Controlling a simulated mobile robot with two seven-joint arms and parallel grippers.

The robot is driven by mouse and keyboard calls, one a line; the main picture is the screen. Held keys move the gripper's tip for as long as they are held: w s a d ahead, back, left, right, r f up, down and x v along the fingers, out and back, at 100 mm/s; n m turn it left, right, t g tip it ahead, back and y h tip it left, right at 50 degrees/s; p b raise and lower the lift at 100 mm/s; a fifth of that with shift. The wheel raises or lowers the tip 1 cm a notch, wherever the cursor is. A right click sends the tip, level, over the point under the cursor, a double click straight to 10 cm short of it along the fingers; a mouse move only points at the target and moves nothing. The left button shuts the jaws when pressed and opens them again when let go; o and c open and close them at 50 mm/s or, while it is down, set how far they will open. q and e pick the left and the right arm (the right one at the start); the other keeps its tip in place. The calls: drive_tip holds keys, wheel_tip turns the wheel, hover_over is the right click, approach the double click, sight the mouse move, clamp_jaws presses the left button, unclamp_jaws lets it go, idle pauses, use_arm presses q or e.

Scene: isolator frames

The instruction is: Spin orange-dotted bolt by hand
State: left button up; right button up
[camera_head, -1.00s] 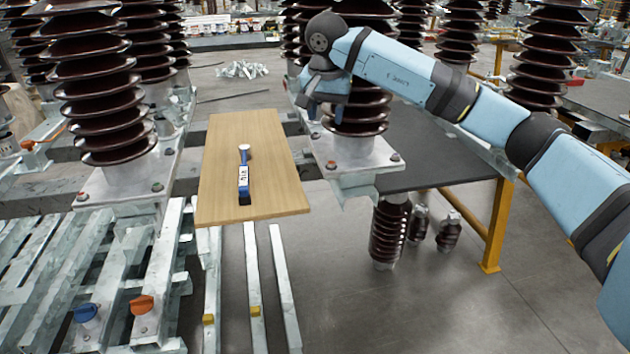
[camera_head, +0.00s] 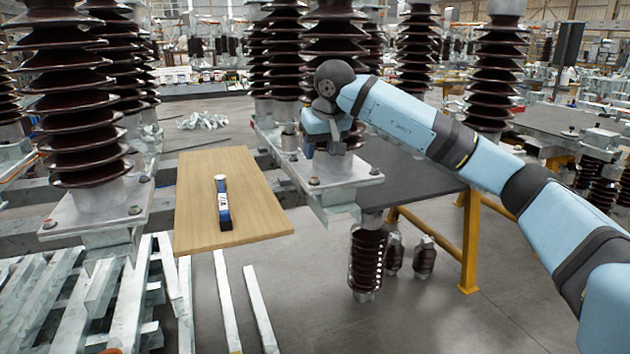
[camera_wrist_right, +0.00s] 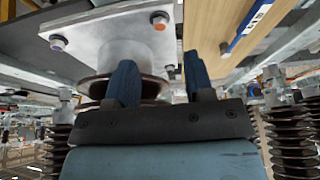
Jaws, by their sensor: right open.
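The metal base plate (camera_head: 340,192) of a brown ribbed insulator carries bolts at its corners. The near-left corner bolt (camera_head: 314,181) looks orange-dotted. In the right wrist view, a bolt with an orange-brown mark (camera_wrist_right: 160,20) sits at one plate corner and another bolt (camera_wrist_right: 58,43) at a second corner. My right gripper (camera_head: 335,148) is above the plate, in front of the insulator column. In the right wrist view its two blue fingers (camera_wrist_right: 160,82) stand apart with nothing held between them, and both bolts lie beyond the fingertips. My left gripper is out of view.
A wooden board (camera_head: 255,205) with a blue tool (camera_head: 222,203) lies left of the plate. Another insulator (camera_head: 85,120) stands on its own plate at the left. A dark table (camera_head: 410,165) with yellow legs is behind the plate at the right.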

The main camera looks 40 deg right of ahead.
sight(315, 178)
drive_tip(key=b+x, duration=0.2)
drive_tip(key=x, duration=0.4)
drive_tip(key=shift+w+f, duration=0.15)
drive_tip(key=shift+f, duration=0.15)
drive_tip(key=shift+w+f, duration=0.25)
drive_tip(key=shift+f, duration=0.3)
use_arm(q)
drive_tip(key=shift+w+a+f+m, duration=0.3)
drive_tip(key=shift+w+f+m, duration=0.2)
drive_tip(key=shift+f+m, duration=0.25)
use_arm(e)
drive_tip(key=shift+c, duration=0.5)
clamp_jaws()
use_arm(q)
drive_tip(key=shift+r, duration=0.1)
use_arm(e)
drive_tip(key=shift+r, duration=0.1)
